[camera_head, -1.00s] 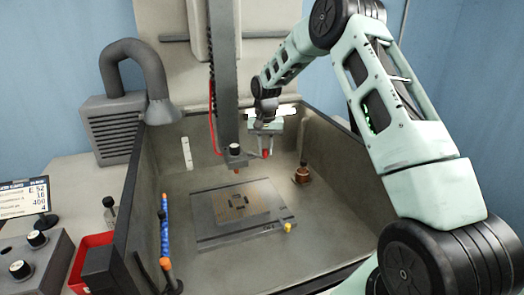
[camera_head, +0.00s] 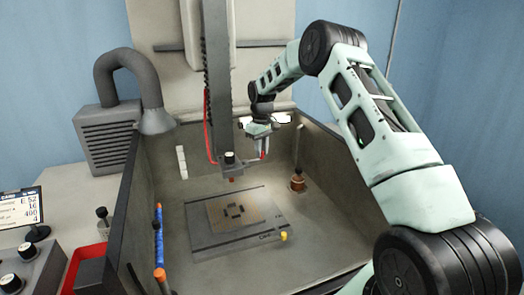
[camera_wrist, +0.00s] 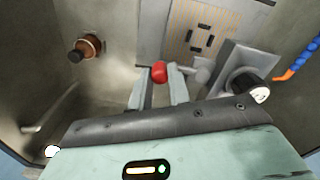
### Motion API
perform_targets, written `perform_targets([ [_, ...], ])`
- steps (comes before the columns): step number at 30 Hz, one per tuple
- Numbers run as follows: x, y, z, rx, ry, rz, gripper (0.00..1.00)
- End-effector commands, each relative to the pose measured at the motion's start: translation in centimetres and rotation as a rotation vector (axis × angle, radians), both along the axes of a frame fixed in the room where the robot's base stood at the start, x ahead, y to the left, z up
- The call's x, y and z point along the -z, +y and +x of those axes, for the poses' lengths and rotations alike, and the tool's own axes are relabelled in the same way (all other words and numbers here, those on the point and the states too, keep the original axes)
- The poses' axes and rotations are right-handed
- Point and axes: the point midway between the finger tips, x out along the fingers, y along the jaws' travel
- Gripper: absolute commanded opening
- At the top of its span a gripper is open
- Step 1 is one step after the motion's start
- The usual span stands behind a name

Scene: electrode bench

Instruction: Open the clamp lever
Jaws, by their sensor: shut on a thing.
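The clamp lever is a short grey arm with a red ball knob (camera_head: 263,156). It sticks out to the right from the clamp head (camera_head: 232,162) at the foot of the tall vertical column. In the wrist view the red knob (camera_wrist: 159,71) shows at the fingertips, and the grey lever (camera_wrist: 190,74) runs right to the head with its dark round knob (camera_wrist: 256,90). My gripper (camera_head: 262,148) reaches down from above onto the lever's knob end. In the wrist view my gripper (camera_wrist: 160,88) is shut on the lever, one finger on each side.
A flat plate (camera_head: 205,238) with a perforated board lies on the basin floor below the head.

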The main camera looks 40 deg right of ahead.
Motion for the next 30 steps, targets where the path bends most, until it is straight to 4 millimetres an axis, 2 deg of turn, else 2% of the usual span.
perform_targets([
  [8,-0.19,-0.16,0.49,-0.062,-0.005,-0.001,0.0],
  [21,-0.23,-0.17,0.58,-0.07,-0.006,-0.002,0.0],
  [22,-0.24,-0.17,0.58,-0.07,-0.006,-0.002,0.27],
  [24,-0.21,-0.17,0.56,-0.07,-0.006,-0.002,0.41],
  [30,-0.1,-0.14,0.48,-0.069,-0.003,-0.001,0.41],
])
